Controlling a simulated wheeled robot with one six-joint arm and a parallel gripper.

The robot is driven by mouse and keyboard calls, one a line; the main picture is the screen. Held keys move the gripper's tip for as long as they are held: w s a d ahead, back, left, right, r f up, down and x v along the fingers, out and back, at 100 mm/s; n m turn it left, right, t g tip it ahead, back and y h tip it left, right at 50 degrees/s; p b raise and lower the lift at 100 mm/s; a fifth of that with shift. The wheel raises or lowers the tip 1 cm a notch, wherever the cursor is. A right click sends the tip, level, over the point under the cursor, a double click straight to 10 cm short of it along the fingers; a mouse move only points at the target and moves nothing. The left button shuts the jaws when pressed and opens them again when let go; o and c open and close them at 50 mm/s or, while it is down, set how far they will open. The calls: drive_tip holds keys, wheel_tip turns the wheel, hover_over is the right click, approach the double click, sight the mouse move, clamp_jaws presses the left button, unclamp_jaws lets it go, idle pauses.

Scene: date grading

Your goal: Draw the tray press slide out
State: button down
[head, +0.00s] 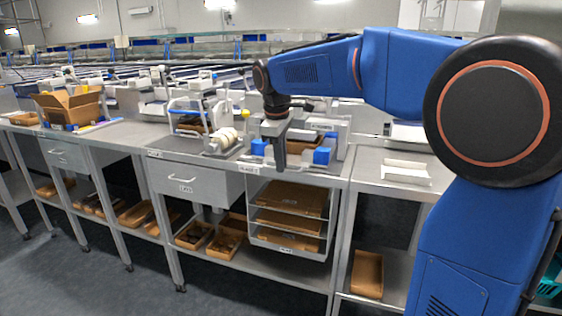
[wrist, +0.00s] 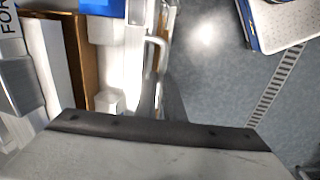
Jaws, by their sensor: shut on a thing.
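The tray press (head: 341,135) appears to be the pale machine with blue blocks (head: 322,156) on the middle bench, behind my gripper. A brown tray (head: 303,148) sits in it. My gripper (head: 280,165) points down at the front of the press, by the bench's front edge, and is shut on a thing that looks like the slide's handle. In the wrist view a grey bent handle bar (wrist: 153,62) runs down behind the dark-edged gripper body (wrist: 165,133). That body hides the grip itself and the fingertips. I cannot tell how far out the slide is.
A drawer (head: 190,184) with a bar handle and a rack of brown trays (head: 290,218) are under the bench. A white roll device (head: 222,140) stands left of the press. A pale tray (head: 406,172) lies on the right bench. The floor in front (head: 110,285) is clear.

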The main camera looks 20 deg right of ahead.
idle(0.8)
drive_tip(key=s+a, duration=1.2)
drive_tip(key=s, duration=0.5)
drive_tip(key=shift+a, duration=0.2)
drive_tip(key=c, duration=2.2)
unclamp_jaws()
drive_tip(key=shift+o, duration=0.2)
wheel_tip(320, 180, up, 17)
drive_tip(key=s+a, duration=0.2)
drive_tip(key=shift+s, duration=0.35)
drive_tip(key=s+d+f+m+t, duration=0.1)
drive_tip(key=s+d+f+m, duration=0.2)
drive_tip(key=d+f, duration=0.4)
drive_tip(key=s+d+f+m+t+y, duration=0.1)
drive_tip(key=s+d+f+m, duration=0.3)
drive_tip(key=f, duration=1)
drive_tip(key=s+d+f+m+t, duration=0.1)
drive_tip(key=s+d+f+m, duration=0.2)
drive_tip(key=s+d+f, duration=0.4)
drive_tip(key=d+f, duration=0.3)
drive_tip(key=shift+f+m, duration=0.3)
drive_tip(key=shift+m, duration=0.1)
